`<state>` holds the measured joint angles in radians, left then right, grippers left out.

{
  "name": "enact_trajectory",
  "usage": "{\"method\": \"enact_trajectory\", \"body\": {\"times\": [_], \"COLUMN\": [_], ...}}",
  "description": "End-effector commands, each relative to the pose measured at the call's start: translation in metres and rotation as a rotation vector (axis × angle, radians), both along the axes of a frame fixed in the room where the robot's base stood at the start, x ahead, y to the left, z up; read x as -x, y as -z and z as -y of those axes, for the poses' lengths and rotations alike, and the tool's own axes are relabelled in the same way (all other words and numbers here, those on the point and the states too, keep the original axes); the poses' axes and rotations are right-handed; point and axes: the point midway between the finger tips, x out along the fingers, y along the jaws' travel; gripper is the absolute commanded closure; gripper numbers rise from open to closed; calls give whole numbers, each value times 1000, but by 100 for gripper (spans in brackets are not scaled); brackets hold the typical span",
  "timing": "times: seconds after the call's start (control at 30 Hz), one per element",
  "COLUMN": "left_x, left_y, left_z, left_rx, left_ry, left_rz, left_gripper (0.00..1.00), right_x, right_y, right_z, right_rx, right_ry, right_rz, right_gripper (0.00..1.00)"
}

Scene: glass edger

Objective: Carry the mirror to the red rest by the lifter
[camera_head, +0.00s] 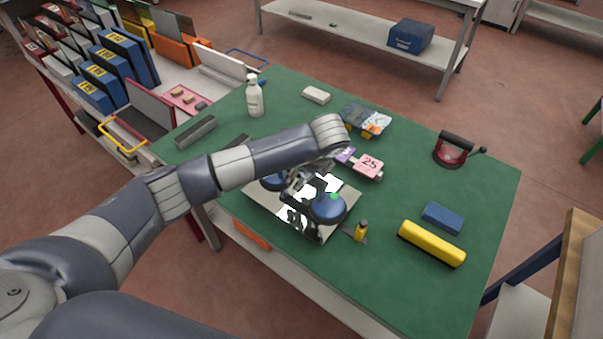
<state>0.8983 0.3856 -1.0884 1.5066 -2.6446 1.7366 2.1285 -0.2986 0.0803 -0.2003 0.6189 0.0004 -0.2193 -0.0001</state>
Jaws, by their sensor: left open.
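The mirror (348,192) lies flat on the green table, a pale panel with bright white and dark reflections. A lifter with two round blue cups (328,208) stands on it; the other cup is partly hidden by my arm. My left gripper (296,182) is open at the lifter's middle, between the cups; whether its fingers touch the handle cannot be told. On the shelf at the left stands a red-edged upright frame (151,104), possibly the red rest. My right gripper is out of view.
A white bottle (254,96) stands at the back left.

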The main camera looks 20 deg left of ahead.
Motion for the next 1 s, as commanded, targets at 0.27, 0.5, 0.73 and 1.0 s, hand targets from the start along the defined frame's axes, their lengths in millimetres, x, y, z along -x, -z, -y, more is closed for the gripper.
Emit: {"method": "enact_trajectory", "body": {"times": [0.27, 0.5, 0.73, 1.0], "left_x": [16, 27, 30, 30], "left_y": [-57, -90, -98, -97], "left_z": [19, 29, 31, 31], "left_rx": [3, 2, 1, 2], "left_ry": [4, 1, 0, 0], "left_rz": [10, 9, 8, 7], "left_gripper": [51, 51, 51, 51], "right_x": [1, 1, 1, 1], "right_y": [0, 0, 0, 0], "right_z": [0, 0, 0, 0], "right_rx": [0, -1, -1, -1], "right_ry": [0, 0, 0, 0], "right_rz": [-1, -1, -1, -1], "right_gripper": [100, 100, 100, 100]}}
